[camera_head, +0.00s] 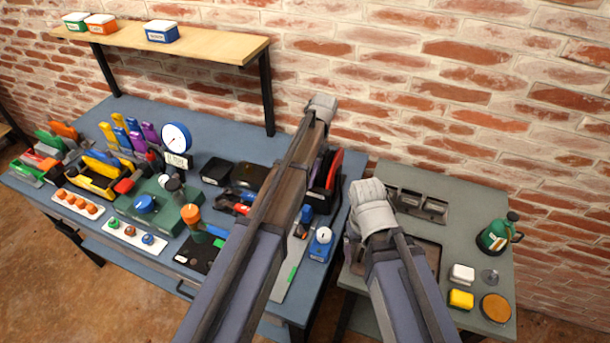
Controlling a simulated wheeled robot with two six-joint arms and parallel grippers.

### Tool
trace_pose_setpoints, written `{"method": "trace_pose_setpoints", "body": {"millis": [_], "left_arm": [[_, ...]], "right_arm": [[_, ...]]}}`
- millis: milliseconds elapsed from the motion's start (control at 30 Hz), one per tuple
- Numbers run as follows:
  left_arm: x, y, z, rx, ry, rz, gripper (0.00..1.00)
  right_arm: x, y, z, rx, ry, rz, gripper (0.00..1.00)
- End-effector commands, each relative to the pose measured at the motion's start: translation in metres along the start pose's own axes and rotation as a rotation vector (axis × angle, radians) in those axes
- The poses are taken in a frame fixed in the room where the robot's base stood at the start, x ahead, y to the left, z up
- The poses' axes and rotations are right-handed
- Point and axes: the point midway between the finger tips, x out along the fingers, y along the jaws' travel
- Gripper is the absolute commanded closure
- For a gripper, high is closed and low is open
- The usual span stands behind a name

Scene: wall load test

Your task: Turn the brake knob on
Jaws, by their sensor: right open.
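A green tester box (158,212) on the blue workbench carries a blue round knob (143,203). A blue box with a white round knob (320,240) stands near the bench's right end. I cannot tell which of these is the brake knob, or its setting. My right gripper (368,192) is open over the left side of the grey side table, right of both knobs and apart from them. My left gripper (322,104) is at the far end of my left arm, high near the brick wall; its fingers are not clear. My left arm hides part of the bench.
A round white gauge (176,137) stands behind the green box. Clamps and coloured tools crowd the blue workbench (133,110). The grey side table (470,215) holds a green pot (494,236) and small items.

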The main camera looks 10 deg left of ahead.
Motion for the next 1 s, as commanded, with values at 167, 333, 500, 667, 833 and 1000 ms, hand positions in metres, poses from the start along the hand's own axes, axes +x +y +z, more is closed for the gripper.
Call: {"method": "trace_pose_setpoints", "body": {"millis": [167, 333, 500, 667, 833, 1000], "left_arm": [[0.0001, 0.0008, 0.0000, 0.068, 0.003, -0.029, 1.00], [0.0001, 0.0009, 0.0000, 0.103, 0.004, -0.044, 1.00], [0.0001, 0.0009, -0.0001, 0.118, 0.004, -0.050, 1.00], [0.0001, 0.0008, -0.0002, 0.119, 0.004, -0.051, 1.00], [0.0001, 0.0008, -0.0002, 0.119, 0.004, -0.050, 1.00], [0.0001, 0.0008, -0.0001, 0.118, 0.004, -0.050, 0.33]], "right_arm": [[0.0000, 0.0000, 0.0000, 0.000, 0.000, 0.000, 0.18], [0.0000, 0.0000, 0.0000, 0.000, 0.000, 0.000, 0.18], [0.0000, 0.0000, 0.0000, 0.000, 0.000, 0.000, 0.18], [0.0000, 0.0000, 0.0000, 0.000, 0.000, 0.000, 0.18], [0.0001, 0.0000, 0.0000, 0.000, 0.000, 0.000, 0.18], [0.0001, 0.0000, 0.0000, 0.000, 0.000, 0.000, 0.18]]}}
